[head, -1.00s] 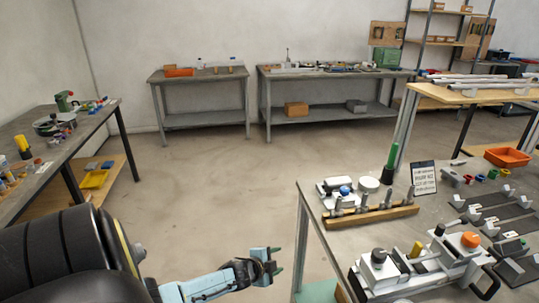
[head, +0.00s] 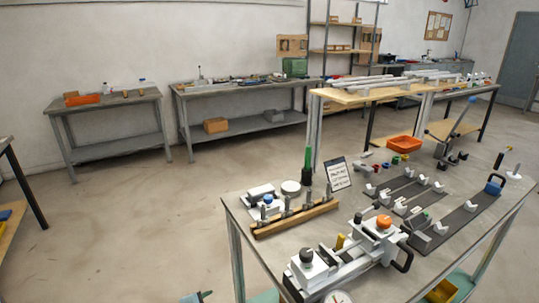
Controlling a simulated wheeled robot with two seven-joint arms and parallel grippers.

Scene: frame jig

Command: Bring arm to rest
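Only a small tip of my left gripper (head: 197,297) shows at the bottom edge of the head view, over the floor left of the near workbench (head: 236,213). The rest of the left arm is out of the picture, and I cannot tell whether the fingers are open or shut. My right gripper is not in view.
The near workbench holds a clamp jig with an orange knob (head: 383,222), a wooden rack (head: 295,220), a small sign (head: 338,174), dark rails with white blocks (head: 463,217) and an orange bin (head: 403,145). Open floor (head: 130,220) lies to the left.

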